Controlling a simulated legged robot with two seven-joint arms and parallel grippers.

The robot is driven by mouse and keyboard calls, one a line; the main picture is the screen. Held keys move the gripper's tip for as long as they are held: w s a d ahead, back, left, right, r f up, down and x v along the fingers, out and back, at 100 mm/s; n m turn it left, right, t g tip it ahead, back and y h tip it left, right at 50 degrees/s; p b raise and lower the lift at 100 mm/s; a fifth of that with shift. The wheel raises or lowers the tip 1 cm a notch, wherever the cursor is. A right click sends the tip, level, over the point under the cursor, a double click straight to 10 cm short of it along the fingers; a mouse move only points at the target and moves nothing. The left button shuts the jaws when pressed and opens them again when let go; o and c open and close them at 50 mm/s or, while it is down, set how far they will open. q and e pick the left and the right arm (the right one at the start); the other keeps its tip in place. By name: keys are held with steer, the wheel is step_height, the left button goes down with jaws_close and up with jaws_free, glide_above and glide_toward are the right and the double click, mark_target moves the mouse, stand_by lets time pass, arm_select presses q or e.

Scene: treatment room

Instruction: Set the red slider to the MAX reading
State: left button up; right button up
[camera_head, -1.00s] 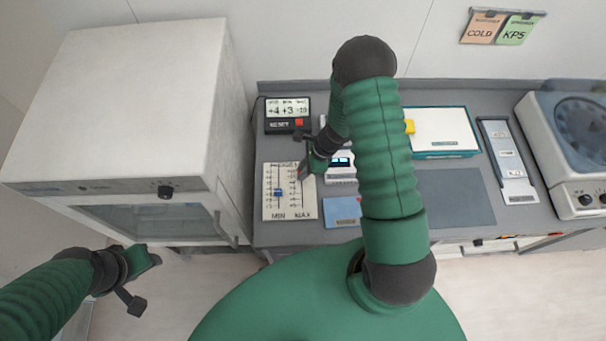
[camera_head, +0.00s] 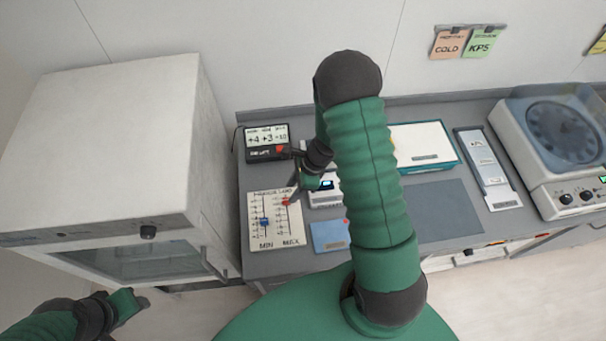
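The white slider panel (camera_head: 256,240) lies on the counter, with two scaled tracks and the words MIN and MAX along its front edge. The red slider (camera_head: 285,202) is on the right track, above the middle of its scale in the picture. The blue slider (camera_head: 264,222) is on the left track, near mid-scale. My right gripper (camera_head: 292,194) is over the panel's upper right corner, its tip close to the red slider; contact and finger gap are too small to tell. My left gripper (camera_head: 134,301) is at the lower left, away from the counter, its fingers not clearly shown.
A black display box (camera_head: 262,155) with a red button stands behind the panel. A blue pad (camera_head: 329,237) and a small white device (camera_head: 323,198) lie to its right. A white cabinet (camera_head: 110,140) stands close on the left. A grey mat (camera_head: 440,215) is bare.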

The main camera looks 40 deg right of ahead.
steer(key=v, duration=1.1)
steer(key=shift+s+r, duration=0.15)
steer(key=shift+r, duration=0.1)
steer(key=shift+d, duration=0.15)
steer(key=s+a+f+n+h+b, duration=0.2)
steer(key=a+n, duration=0.4)
steer(key=n, duration=0.6)
steer(key=s+a+f+n+h+b, duration=0.1)
steer(key=s+a+n+b, duration=0.3)
steer(key=a+n+b, duration=0.3)
steer(key=n, duration=0.5)
steer(key=shift+f+h, duration=0.35)
steer(key=shift+h, duration=0.05)
steer(key=shift+a, duration=0.25)
